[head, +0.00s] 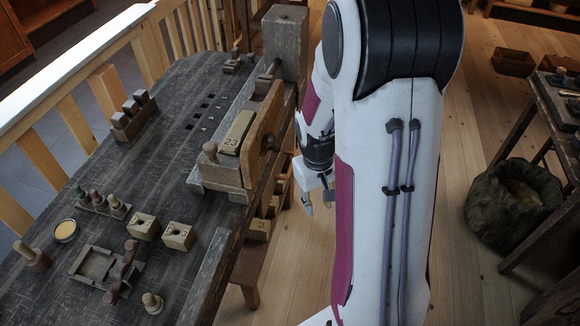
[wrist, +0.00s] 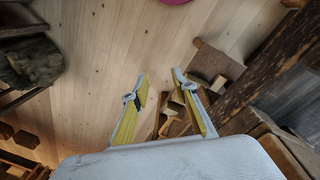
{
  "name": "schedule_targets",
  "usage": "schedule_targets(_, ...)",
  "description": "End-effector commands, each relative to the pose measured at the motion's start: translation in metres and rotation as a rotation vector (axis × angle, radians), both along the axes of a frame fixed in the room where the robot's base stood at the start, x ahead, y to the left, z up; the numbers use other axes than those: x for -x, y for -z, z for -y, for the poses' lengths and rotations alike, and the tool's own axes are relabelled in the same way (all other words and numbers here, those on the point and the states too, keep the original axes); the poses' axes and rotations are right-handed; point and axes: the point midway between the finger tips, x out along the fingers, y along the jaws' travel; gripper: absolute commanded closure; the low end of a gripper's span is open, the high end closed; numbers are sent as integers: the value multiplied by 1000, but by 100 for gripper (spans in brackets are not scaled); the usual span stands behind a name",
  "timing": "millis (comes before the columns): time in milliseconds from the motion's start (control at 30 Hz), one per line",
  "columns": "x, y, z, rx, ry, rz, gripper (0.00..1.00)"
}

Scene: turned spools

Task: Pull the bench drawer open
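The dark wooden workbench (head: 165,85) fills the left of the head view. The drawer itself I cannot make out clearly; the bench's near right side is partly hidden by its top and vise. My gripper (head: 319,204) hangs over the floor, just right of the bench's side, apart from it and pointing down. In the wrist view my gripper (wrist: 160,76) has its two fingers spread with nothing between them. Beyond the right finger, wooden blocks (wrist: 217,84) and brown boards show low beside the bench edge (wrist: 275,75).
A wooden vise (head: 262,140) holding a block marked 23 juts from the bench near my arm. Numbered blocks (head: 177,236), a small tray and pegs lie on the bench. A dark sack (head: 512,200) stands on the floor at right. The plank floor between is clear.

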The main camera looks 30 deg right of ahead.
Motion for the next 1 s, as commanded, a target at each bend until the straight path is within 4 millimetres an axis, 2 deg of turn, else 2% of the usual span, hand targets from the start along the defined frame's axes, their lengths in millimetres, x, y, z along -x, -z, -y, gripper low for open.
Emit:
schedule_targets(500, -39, 99, 52, 21, -132, 54, 72)
schedule_targets(1000, -69, 200, 89, 52, -311, 168, 72)
